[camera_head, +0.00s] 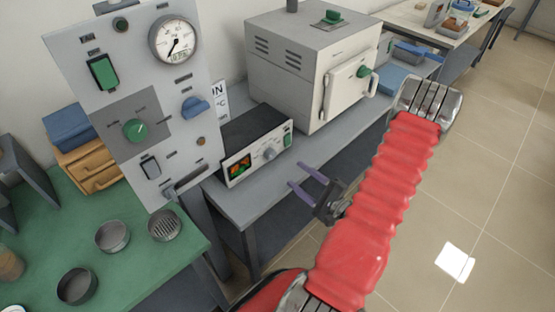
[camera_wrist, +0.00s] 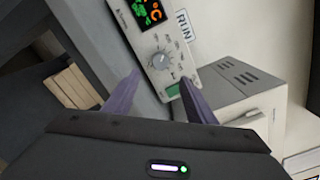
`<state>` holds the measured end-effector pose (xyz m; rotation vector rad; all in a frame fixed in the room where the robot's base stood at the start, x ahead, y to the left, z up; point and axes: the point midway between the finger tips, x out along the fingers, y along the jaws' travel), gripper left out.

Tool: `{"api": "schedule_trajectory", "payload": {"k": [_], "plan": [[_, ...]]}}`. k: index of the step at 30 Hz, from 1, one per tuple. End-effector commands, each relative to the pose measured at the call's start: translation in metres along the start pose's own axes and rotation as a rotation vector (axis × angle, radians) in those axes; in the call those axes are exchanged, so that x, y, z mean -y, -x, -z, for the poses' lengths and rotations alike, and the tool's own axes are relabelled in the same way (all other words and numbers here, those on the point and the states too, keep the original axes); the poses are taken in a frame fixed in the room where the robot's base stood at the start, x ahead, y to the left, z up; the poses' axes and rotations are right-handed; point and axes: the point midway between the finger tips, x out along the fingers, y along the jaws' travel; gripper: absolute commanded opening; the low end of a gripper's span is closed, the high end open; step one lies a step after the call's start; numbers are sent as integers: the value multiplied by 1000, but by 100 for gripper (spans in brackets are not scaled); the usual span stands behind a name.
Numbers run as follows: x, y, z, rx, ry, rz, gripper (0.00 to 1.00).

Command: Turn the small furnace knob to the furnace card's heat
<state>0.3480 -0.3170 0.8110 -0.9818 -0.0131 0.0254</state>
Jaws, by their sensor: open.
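A dark control box with a light front stands on the grey bench before the furnace (camera_head: 312,65). Its front carries a small grey knob (camera_head: 269,154) and a lit display (camera_head: 239,166). In the wrist view the knob (camera_wrist: 160,60) lies just beyond and between my fingertips, with the display (camera_wrist: 148,12) above it. My gripper (camera_head: 296,175) is open and empty, in front of the box and apart from the knob. A white card (camera_head: 220,97) stands behind the box; the wrist view shows "RUN" on it (camera_wrist: 184,25), but its heat value is not readable.
A tall grey panel (camera_head: 120,60) at left carries a gauge (camera_head: 174,40), a green knob (camera_head: 134,130) and a blue knob (camera_head: 195,107). A green table (camera_head: 140,262) with round metal dishes stands at lower left. The tiled floor (camera_head: 480,190) at right is clear.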

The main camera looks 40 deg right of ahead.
Motion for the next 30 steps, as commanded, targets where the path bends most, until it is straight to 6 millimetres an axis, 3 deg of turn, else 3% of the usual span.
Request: {"api": "schedule_trajectory", "payload": {"k": [24,30], "plan": [[-1,-94,-1,3,1,-2,51],[0,-108,-1,2,0,-1,51]]}}
